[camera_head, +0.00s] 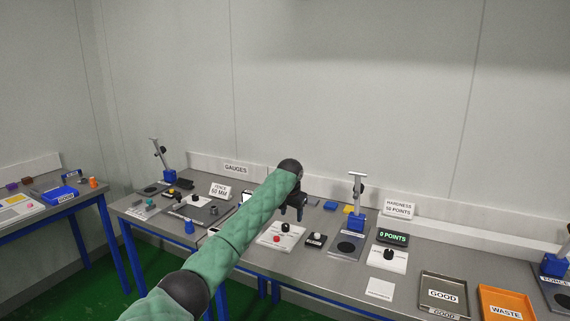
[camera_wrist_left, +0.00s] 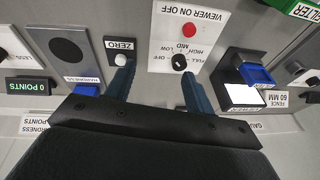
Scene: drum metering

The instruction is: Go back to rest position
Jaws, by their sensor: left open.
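My left arm, in a green quilted sleeve, reaches in from the bottom of the head view over the grey bench. Its gripper (camera_head: 296,211) points down above the bench, behind the white viewer panel. In the left wrist view the gripper (camera_wrist_left: 157,75) has its two dark blue fingers well apart with nothing between them. The ZERO button box (camera_wrist_left: 120,52) lies beyond the left finger, and the viewer panel (camera_wrist_left: 187,28) with red button and black knob lies beyond the right one. My right gripper is in neither view.
The bench holds a hardness stand (camera_head: 356,222), a green "0 POINTS" display (camera_head: 393,237), a GOOD tray (camera_head: 422,293) and an orange WASTE tray (camera_head: 487,292). A second table (camera_head: 58,207) is at far left. The wall is behind.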

